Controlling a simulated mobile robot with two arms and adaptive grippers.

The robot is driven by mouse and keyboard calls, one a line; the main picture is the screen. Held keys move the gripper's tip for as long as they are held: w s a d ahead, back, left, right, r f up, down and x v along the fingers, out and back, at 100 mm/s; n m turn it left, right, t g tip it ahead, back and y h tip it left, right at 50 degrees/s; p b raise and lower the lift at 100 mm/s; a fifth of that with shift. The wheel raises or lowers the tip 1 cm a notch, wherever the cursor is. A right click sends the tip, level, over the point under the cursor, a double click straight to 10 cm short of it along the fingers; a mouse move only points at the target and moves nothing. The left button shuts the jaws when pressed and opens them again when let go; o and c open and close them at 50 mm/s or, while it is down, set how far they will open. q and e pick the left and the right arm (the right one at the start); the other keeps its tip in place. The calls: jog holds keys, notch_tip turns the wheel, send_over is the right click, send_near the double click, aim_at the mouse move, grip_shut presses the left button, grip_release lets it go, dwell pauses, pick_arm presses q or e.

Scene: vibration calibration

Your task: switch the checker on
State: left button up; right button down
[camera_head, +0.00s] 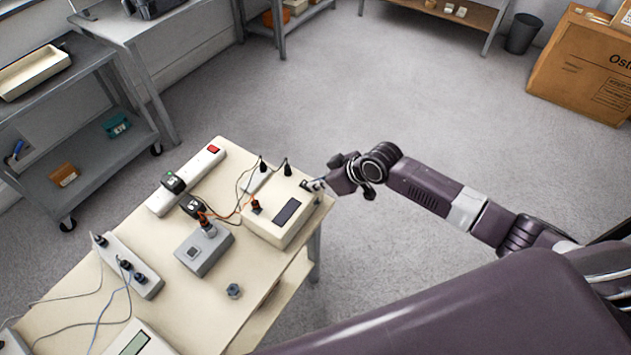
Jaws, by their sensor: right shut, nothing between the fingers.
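A beige box with a dark display (273,224), which looks like the checker, stands near the table's right edge. Cables with dark plugs run to it from the left and back. My left gripper is not in view.
The table (205,312) also holds a grey block (192,256), a power strip with a red switch (198,170), a grey socket strip (120,262), a hex nut (234,291) and another beige device (140,341). A grey cart (100,150) stands left.

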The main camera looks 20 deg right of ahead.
jog(key=shift+s+f, duration=0.1)
jog(key=shift+f, duration=0.05)
jog(key=shift+r+p, duration=0.8)
jog(key=shift+p, duration=0.1)
jog(key=shift+r+p, duration=0.4)
jog(key=shift+p, duration=0.05)
jog(key=v, duration=1.2)
jog(key=shift+s+d+p, duration=0.3)
jog(key=shift+s+d, duration=0.1)
